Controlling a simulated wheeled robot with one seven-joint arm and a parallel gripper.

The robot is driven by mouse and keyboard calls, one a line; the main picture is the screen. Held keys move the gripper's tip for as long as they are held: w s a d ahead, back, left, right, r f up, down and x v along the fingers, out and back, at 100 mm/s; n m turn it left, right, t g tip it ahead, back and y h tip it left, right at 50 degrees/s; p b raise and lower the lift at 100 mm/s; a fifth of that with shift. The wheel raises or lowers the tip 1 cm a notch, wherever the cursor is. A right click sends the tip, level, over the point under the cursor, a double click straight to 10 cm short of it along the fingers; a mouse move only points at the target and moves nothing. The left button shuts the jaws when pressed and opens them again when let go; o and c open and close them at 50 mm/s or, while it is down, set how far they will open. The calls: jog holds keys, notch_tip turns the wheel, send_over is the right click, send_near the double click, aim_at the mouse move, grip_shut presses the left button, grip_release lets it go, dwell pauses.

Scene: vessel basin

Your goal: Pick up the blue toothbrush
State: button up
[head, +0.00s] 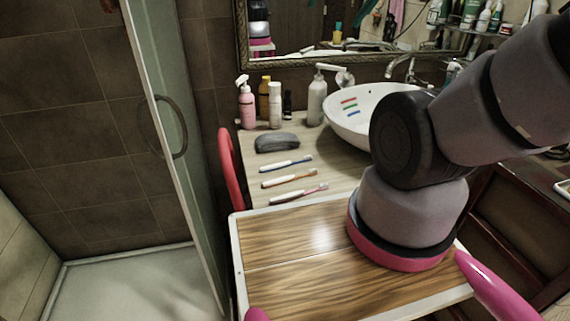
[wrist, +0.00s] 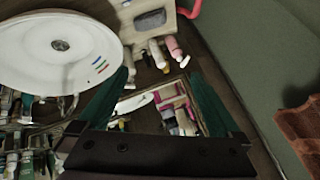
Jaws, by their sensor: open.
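The blue toothbrush (head: 287,162) lies flat on the wooden counter in the head view, just in front of a dark grey case (head: 277,142). It has a white handle part and a blue end. An orange toothbrush (head: 290,179) and a pink-red toothbrush (head: 299,193) lie nearer, roughly parallel to it. My gripper (wrist: 157,72) is open and empty in the wrist view, with its two green fingers apart. The gripper is not visible in the head view. I cannot make out the blue toothbrush in the wrist view.
A white basin (head: 347,112) stands right of the toothbrushes; it also shows in the wrist view (wrist: 85,70). Several bottles, including a pink one (head: 246,106), stand behind the case. A mirror (head: 300,30) hangs behind. A glass shower door (head: 178,150) is at left.

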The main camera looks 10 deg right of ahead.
jog(key=c, duration=0.6)
jog(key=w+f+m+g, duration=0.1)
jog(key=w+f, duration=0.1)
jog(key=w, duration=0.1)
jog(key=w+f+m, duration=0.1)
jog(key=w+f, duration=0.1)
jog(key=f, duration=0.1)
jog(key=w+f+m+g, duration=0.1)
jog(key=w+f+m, duration=0.1)
jog(key=w, duration=0.1)
jog(key=shift+w+d+f+g, duration=0.3)
jog(key=shift+w+d+f, duration=0.05)
jog(key=shift+c, duration=1)
jog(key=m+g+h, duration=0.2)
jog(key=m+g, duration=0.3)
jog(key=m, duration=0.3)
send_over(308, 156)
notch_tip(308, 156, down, 30)
jog(key=shift+a+f, duration=0.1)
jog(key=shift+a, duration=0.05)
jog(key=shift+f, duration=2.75)
